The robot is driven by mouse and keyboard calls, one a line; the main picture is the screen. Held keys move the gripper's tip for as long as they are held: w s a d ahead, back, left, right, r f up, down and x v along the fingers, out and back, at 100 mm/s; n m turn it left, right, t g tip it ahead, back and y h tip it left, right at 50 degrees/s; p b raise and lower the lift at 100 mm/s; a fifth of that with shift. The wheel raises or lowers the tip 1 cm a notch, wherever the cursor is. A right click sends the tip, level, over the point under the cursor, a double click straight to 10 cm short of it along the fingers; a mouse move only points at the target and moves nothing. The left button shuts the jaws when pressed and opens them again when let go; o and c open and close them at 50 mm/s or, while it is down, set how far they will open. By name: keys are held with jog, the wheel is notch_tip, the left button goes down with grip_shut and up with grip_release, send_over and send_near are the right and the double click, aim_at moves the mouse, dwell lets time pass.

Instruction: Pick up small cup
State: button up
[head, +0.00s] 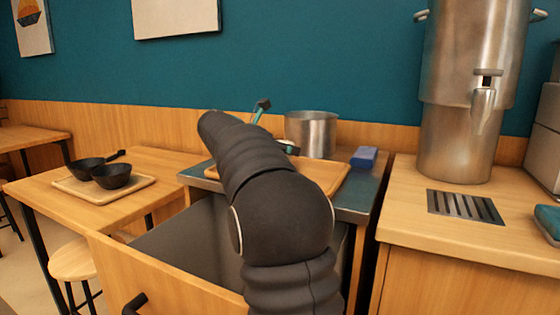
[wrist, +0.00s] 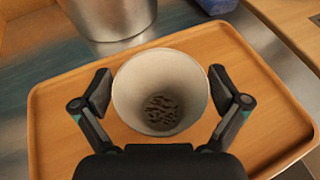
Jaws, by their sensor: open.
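The small cup (wrist: 160,76) is a pale, round cup with dark bits, like beans or grounds, at its bottom. In the wrist view it stands upright on a wooden tray (wrist: 58,128). My gripper (wrist: 161,84) is open, with one finger on each side of the cup. A small gap seems to show between each fingertip and the cup's wall. In the head view my arm hides most of the cup and the gripper; the tray (head: 325,176) shows only in part.
A metal pot (head: 311,134) stands behind the tray, with a blue block (head: 364,157) to its right. A steel dispenser (head: 470,90) stands on the right counter. An open drawer (head: 170,275) is below my arm. Black bowls (head: 112,176) sit on a tray at left.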

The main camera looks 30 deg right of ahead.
jog(key=shift+d+f, duration=0.25)
jog(key=shift+d, duration=0.45)
jog(key=shift+w, duration=0.1)
jog(key=c, duration=0.7)
jog(key=shift+r, duration=0.5)
notch_tip(320, 180, up, 4)
jog(key=shift+f+p, duration=0.15)
jog(key=shift+p, duration=0.45)
jog(key=s+d+r, duration=0.1)
jog(key=s+r, duration=0.1)
jog(key=s, duration=0.1)
jog(key=s+d+r, duration=0.2)
jog(key=s, duration=0.2)
jog(key=s+d+r, duration=0.2)
jog(key=s, duration=0.1)
jog(key=shift+s+r, duration=0.2)
jog(key=shift+s, duration=0.1)
